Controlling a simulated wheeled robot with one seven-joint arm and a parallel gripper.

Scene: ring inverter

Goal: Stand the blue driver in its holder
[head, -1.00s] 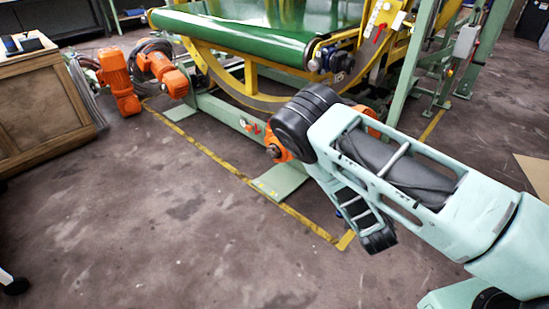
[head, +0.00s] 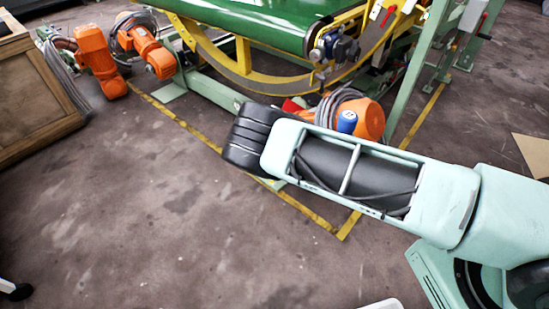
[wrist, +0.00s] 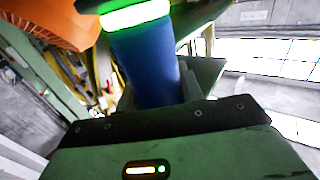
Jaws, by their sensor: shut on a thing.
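The blue driver (wrist: 145,65) fills the upper middle of the wrist view as a blue cylinder with a glowing green band at its top. My gripper (wrist: 155,108) is shut on it, though the fingertips are hard to make out. In the head view a blue cylinder with a pale top (head: 347,121), which looks like the driver, shows just above my forearm. My gripper is hidden behind the forearm there. I cannot make out the holder in either view.
A green conveyor (head: 250,22) in a yellow curved frame stands at the back. Orange motors stand at the left (head: 97,62) and just behind my arm (head: 371,118). A wooden cabinet (head: 35,95) is at the far left. The floor (head: 150,220) in front is clear.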

